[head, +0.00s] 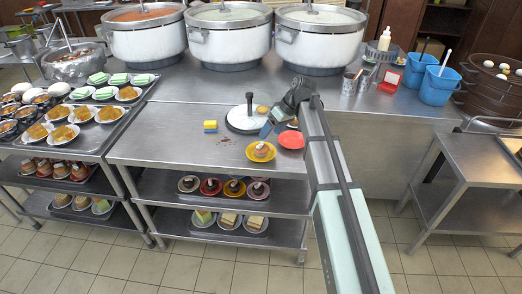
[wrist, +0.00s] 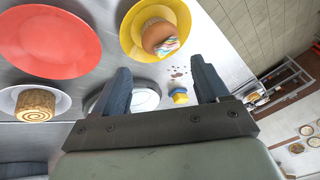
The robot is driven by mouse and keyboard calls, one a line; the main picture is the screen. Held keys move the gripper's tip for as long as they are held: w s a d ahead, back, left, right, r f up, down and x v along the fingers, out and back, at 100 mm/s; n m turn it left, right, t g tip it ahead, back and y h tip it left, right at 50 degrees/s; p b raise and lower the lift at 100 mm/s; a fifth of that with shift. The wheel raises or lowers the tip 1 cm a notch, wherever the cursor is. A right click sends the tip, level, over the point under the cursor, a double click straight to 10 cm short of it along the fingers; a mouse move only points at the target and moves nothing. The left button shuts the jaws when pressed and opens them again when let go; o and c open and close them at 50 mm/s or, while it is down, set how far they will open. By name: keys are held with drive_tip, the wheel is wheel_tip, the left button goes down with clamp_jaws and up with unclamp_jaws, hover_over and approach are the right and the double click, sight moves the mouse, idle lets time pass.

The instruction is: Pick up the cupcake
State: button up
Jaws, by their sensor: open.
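The cupcake (wrist: 160,38) has a brown body and colourful frosting, and lies on its side on a yellow plate (wrist: 128,37) in the upper middle of the wrist view. In the head view the cupcake (head: 261,149) and its yellow plate (head: 261,157) are near the front of the steel table (head: 190,150). My gripper (head: 272,127) is over the table, just behind and right of the cupcake. In the wrist view my gripper (wrist: 161,78) has its two dark fingers apart with nothing between them. The cupcake is beyond the fingertips, apart from them.
A red plate (wrist: 45,38) is beside the yellow one. A white plate (wrist: 62,104) holds a swirled roll. A round white board with a dark upright handle (head: 246,121) and a yellow-blue sponge (head: 210,126) are on the table. Large pots (head: 229,45) stand behind.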

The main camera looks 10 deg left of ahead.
sight(263, 144)
drive_tip(key=x, duration=0.2)
drive_tip(key=shift+a+f, duration=0.1)
drive_tip(key=shift+f, duration=0.15)
drive_tip(key=shift+s+x, duration=0.15)
drive_tip(key=shift+x, duration=1.2)
drive_tip(key=shift+s+x, duration=0.1)
drive_tip(key=shift+x, duration=1.25)
drive_tip(key=c, duration=0.8)
